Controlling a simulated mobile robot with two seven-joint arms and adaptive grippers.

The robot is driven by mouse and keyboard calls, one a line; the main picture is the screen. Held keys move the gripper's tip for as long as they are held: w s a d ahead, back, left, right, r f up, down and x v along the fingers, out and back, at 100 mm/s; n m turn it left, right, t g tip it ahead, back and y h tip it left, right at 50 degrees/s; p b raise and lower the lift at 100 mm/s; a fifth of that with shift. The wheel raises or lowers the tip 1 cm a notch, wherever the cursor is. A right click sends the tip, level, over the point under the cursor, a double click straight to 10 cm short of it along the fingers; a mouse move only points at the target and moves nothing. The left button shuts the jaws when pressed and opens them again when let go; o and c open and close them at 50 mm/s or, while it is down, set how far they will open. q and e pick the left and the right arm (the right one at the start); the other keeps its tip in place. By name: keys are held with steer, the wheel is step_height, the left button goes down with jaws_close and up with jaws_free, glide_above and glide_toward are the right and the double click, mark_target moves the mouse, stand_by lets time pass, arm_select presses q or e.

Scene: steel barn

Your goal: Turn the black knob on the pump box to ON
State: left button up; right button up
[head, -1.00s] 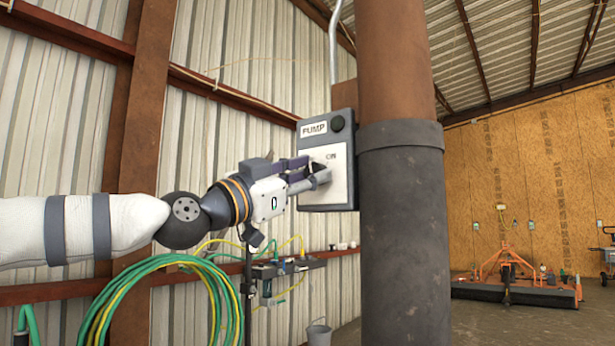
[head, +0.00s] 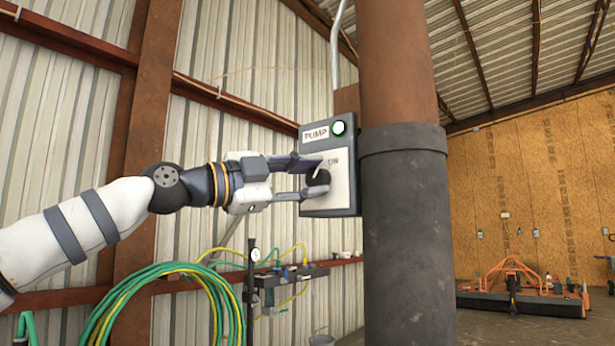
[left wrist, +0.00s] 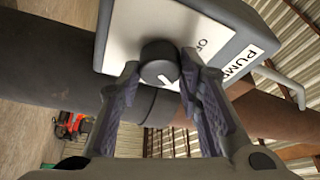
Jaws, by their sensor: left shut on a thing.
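The grey pump box (head: 312,208) with a white front plate and a PUMP label hangs beside a steel column. Its round black knob (head: 318,179) sits below the word ON, and a white mark shows on the knob's upper part. My left gripper (head: 316,177) is shut on the knob, one finger above and one below. In the left wrist view the knob (left wrist: 158,66) lies between the two fingertips, its white mark showing. My right gripper is out of view.
The thick column (head: 405,230) with a dark sleeve stands just right of the box. A coiled green and yellow hose (head: 165,310) hangs below my left arm. An orange implement (head: 515,285) stands far back on the right.

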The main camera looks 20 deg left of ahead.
arm_select(q)
steer(key=shift+r+m, duration=0.1)
steer(key=shift+m, duration=0.3)
steer(key=o, duration=1.2)
steer(key=shift+c, duration=0.2)
steer(key=v, duration=1.2)
steer(key=shift+r, duration=0.1)
